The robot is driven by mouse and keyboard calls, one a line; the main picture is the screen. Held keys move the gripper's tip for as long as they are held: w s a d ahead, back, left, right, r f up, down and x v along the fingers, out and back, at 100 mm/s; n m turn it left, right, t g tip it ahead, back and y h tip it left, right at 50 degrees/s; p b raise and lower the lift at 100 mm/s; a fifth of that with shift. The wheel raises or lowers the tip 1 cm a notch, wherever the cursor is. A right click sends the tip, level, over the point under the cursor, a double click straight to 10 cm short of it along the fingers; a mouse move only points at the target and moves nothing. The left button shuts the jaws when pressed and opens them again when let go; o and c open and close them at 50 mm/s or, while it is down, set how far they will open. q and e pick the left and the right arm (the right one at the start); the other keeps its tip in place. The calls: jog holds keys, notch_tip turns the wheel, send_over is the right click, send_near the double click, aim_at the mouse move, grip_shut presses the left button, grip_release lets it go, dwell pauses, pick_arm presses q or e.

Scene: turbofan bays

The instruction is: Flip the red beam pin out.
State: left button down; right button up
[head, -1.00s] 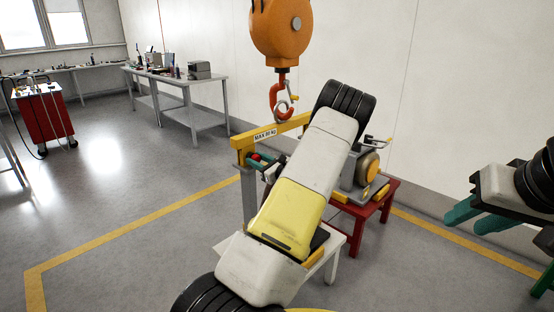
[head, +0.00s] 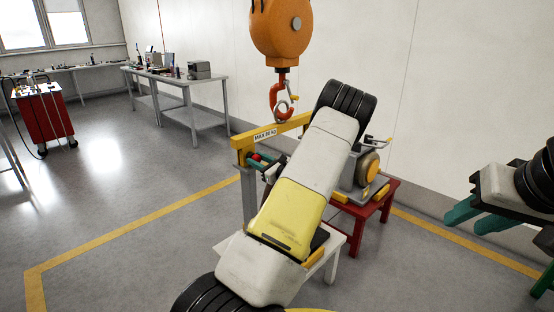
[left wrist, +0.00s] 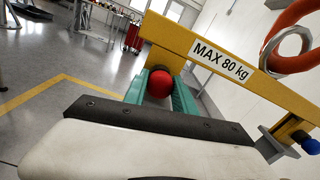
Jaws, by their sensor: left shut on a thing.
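The red beam pin (left wrist: 160,84) shows its round red head under the near end of the yellow lifting beam (left wrist: 190,40), marked MAX 80 kg. The beam (head: 266,134) hangs at the crane hook in the head view, and the red head (head: 256,157) is small there. My left gripper (left wrist: 160,92) has its teal fingers on both sides of the red head and is shut on it. The pin's shaft is hidden. In the head view my left arm covers much of the beam's underside. My right gripper (head: 478,216) is at the far right, empty, its teal fingers apart.
An orange hoist (head: 281,32) with a red hook (head: 279,98) is above the beam. A blue knob (left wrist: 311,146) shows at the beam's other end. A red stand (head: 372,212) and a white stand (head: 332,262) are below my left arm.

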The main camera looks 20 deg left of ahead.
pick_arm(q)
jog(key=v, duration=0.3)
jog(key=shift+s+d, duration=0.1)
jog(key=shift+d, duration=0.15)
jog(key=c, duration=1)
grip_release()
jog(key=v, duration=0.7)
jog(key=shift+s+d, duration=0.15)
jog(key=shift+d, duration=0.2)
